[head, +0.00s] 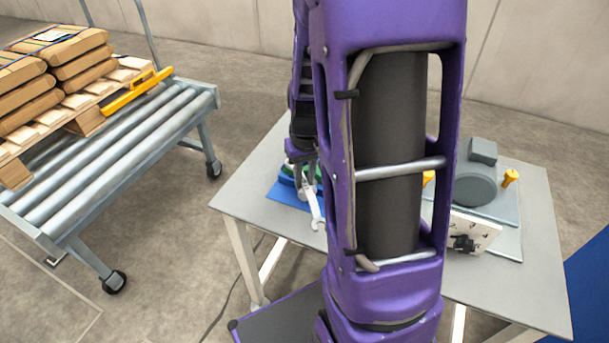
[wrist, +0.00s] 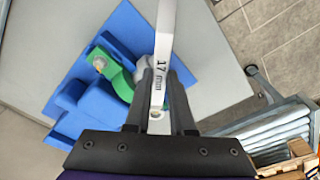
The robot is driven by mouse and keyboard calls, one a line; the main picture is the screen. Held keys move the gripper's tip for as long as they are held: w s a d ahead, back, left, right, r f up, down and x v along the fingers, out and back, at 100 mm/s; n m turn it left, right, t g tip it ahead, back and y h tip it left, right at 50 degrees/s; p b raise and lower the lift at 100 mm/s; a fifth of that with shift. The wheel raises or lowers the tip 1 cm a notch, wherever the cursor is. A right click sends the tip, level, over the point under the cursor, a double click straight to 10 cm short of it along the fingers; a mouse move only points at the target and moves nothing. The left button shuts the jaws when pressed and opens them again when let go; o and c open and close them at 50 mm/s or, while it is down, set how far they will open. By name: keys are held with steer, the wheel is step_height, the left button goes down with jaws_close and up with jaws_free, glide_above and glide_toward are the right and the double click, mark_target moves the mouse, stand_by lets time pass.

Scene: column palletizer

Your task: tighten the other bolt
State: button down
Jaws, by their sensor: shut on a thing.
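My gripper (wrist: 158,92) is shut on a silver wrench (wrist: 164,30) marked 17 mm. The wrench (head: 316,207) also shows in the head view, by the blue holder. The blue holder (wrist: 75,90) lies on the table below my gripper, with a green piece on it. Whether the wrench touches the holder I cannot tell. An orange bolt (head: 510,177) stands upright on the right of a grey fixture plate (head: 508,212). Another orange bolt (head: 428,178) shows only partly, behind my arm. Both bolts are well apart from the wrench.
A grey round part (head: 475,190) and a grey block (head: 483,151) stand by the right bolt. A white board (head: 482,228) with a black piece is at the plate's front. A roller conveyor (head: 130,140) with a loaded pallet stands left. My arm hides the table's middle.

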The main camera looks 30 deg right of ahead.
steer(key=shift+f, duration=0.45)
stand_by(0.7)
